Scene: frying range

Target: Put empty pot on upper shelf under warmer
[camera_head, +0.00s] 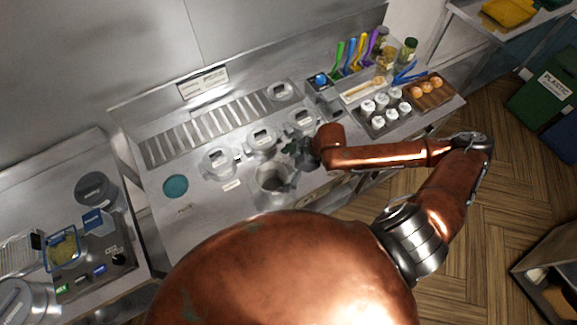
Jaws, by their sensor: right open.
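An open metal pot (268,188) stands on the steel counter (205,215), and no contents can be made out in its dark inside. My right gripper (292,160) is open at the pot's upper right side, close to its rim. I cannot tell whether the fingers touch the pot. My copper right arm covers part of the counter to the right. My left gripper is not in view. I cannot make out an upper shelf or a warmer with certainty.
Lidded containers (218,158) sit in a row behind the pot, in front of a slatted grate (205,125). A teal disc (175,187) lies at left. White-topped jars (377,121) and a wooden tray (440,95) are at right.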

